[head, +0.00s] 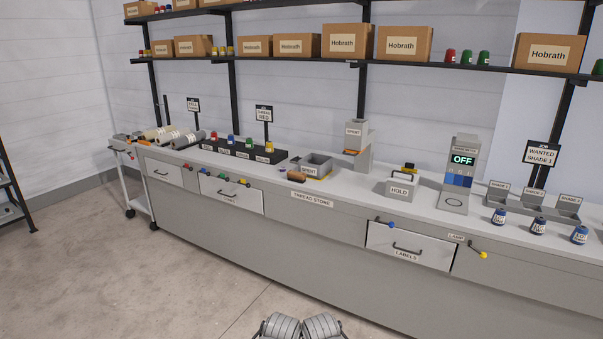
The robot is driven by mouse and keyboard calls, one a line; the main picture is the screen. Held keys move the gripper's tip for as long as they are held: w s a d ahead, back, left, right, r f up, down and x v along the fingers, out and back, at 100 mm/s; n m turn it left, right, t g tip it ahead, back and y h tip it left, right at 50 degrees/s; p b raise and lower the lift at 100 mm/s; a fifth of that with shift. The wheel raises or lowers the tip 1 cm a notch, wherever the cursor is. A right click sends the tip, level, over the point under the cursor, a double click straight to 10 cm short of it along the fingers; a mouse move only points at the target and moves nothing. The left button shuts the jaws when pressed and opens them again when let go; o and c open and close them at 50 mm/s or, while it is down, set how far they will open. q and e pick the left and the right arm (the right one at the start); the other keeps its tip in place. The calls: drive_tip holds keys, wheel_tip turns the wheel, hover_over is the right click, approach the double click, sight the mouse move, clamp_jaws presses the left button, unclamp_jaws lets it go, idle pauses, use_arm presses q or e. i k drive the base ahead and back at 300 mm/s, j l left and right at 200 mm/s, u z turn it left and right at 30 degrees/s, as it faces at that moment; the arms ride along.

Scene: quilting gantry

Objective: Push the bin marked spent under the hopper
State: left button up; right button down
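The grey open-topped bin marked SPENT (321,161) stands on the bench top near the middle of the head view. A grey hopper marked SPENT (354,130) stands behind it and to its right, with an orange part showing low on its front. The bin is in front and to the left of the hopper, not below it. Dark and orange small items lie on the bench just left of the bin. Neither of my grippers can be made out; only grey ribbed parts of mine show at the bottom edge.
A grey box marked HOLD (402,187) stands right of the bin. A meter reading OFF (461,170) and blue spools (538,226) are farther right. A black rack of coloured spools (240,149) is to the left. The floor before the bench is clear.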

sight(315, 166)
drive_tip(key=i, duration=1)
drive_tip(key=i+l+u, duration=0.1)
drive_tip(key=i, duration=0.95)
